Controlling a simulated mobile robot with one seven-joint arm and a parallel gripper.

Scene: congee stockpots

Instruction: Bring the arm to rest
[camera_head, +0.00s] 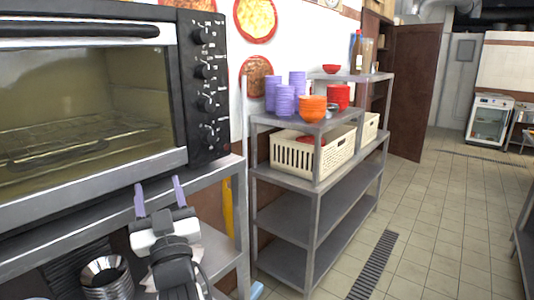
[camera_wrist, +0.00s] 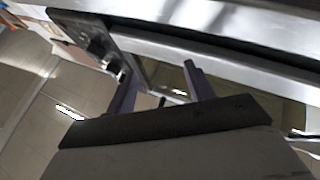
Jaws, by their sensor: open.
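My gripper (camera_head: 159,195) is at the lower left in the head view, in front of the oven's lower edge and the metal shelf under it. Its two purple-grey fingers point up and stand apart, with nothing between them. In the wrist view my gripper (camera_wrist: 158,88) also shows its fingers spread and empty. The oven (camera_wrist: 225,55) crosses the upper part of that view at a tilt, close beyond the fingers. I cannot tell the exact gap between the fingers and the oven.
The black oven (camera_head: 207,85) stands on a metal shelf (camera_head: 215,172). Steel bowls (camera_head: 104,278) sit below it. A grey rack (camera_head: 316,160) holds purple cups (camera_head: 285,97), orange bowls (camera_head: 312,108) and a cream basket (camera_head: 296,158). The tiled floor (camera_head: 430,215) on the right is clear.

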